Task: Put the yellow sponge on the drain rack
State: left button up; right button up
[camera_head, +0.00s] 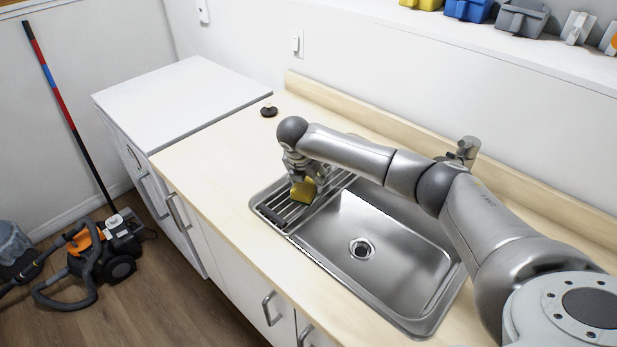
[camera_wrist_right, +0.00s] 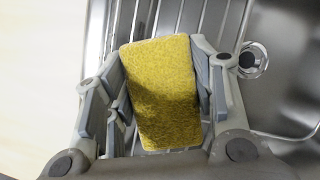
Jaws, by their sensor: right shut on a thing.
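The yellow sponge (camera_head: 303,190) is held in my right gripper (camera_head: 306,182), over the drain rack at the left end of the sink. In the right wrist view the sponge (camera_wrist_right: 162,95) sits between the two fingers of my right gripper (camera_wrist_right: 165,88), which are shut on it. The drain rack (camera_head: 272,215) is a ribbed metal surface; its bars (camera_wrist_right: 170,18) show behind the sponge in the wrist view. I cannot tell whether the sponge touches the rack. My left gripper is not in view.
The sink basin (camera_head: 385,222) with its drain (camera_head: 361,248) is empty, right of the rack. A faucet (camera_head: 465,150) stands behind it. A small dark object (camera_head: 268,110) lies on the wooden counter (camera_head: 215,160). The counter left of the sink is mostly clear.

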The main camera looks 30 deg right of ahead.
aim_at(302, 189)
jog(key=o, duration=1.2)
jog(key=shift+f, duration=0.1)
jog(key=b+v, duration=0.1)
jog(key=v, duration=1.1)
jog(key=shift+b, duration=0.35)
